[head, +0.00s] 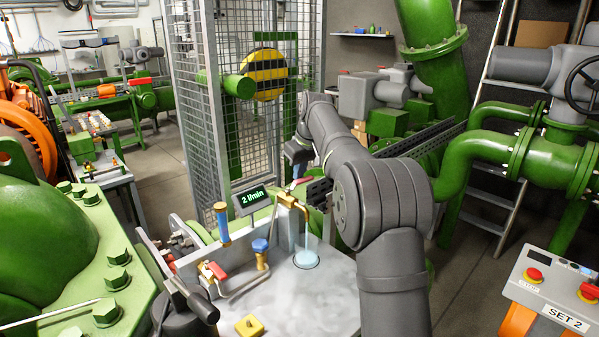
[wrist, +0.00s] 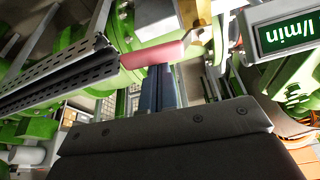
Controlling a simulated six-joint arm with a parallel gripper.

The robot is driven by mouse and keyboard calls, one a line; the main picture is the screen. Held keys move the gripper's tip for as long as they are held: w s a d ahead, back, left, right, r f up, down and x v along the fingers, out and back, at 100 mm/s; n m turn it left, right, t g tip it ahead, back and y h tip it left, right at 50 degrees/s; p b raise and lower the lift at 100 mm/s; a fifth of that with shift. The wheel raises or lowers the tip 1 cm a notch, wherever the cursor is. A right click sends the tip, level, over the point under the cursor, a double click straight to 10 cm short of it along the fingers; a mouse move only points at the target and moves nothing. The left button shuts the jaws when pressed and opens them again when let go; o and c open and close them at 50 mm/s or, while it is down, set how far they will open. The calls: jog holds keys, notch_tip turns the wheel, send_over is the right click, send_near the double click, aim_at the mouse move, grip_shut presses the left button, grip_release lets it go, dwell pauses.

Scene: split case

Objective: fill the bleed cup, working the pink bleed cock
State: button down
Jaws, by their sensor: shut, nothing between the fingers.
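The pink bleed cock handle (wrist: 152,55) is a pink bar in the wrist view, lying across just beyond my fingertips. In the head view it shows small (head: 299,182) above the brass spout (head: 290,202). My gripper (wrist: 159,68) is shut and empty, its dark fingers pointing at the bar; whether they touch it I cannot tell. In the head view my gripper (head: 297,172) hangs above the spout, partly hidden by its own wrist. A pale stream falls from the spout into the clear bleed cup (head: 306,248), where light-blue liquid shows low down.
A display reading "2 l/min" (head: 254,198) stands left of the spout. A yellow block (head: 249,326) lies in front. A mesh guard (head: 245,110) stands behind.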

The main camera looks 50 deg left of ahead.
aim_at(306, 180)
jog(key=shift+d+m, duration=0.3)
jog(key=shift+m, duration=0.3)
dwell(0.3)
jog(key=shift+d+m+t, duration=0.5)
jog(key=shift+m, duration=0.5)
jog(key=m, duration=0.1)
jog(key=d+m, duration=0.1)
jog(key=shift+s+d+m+t+h, duration=0.1)
jog(key=shift+m+t+h, duration=0.2)
jog(key=shift+t+h, duration=0.1)
jog(key=shift+d, duration=0.2)
jog(key=shift+s+d, duration=0.1)
jog(key=shift+w+a, duration=0.45)
notch_tip(306, 180, up, 9)
jog(key=shift+s+d+r, duration=0.2)
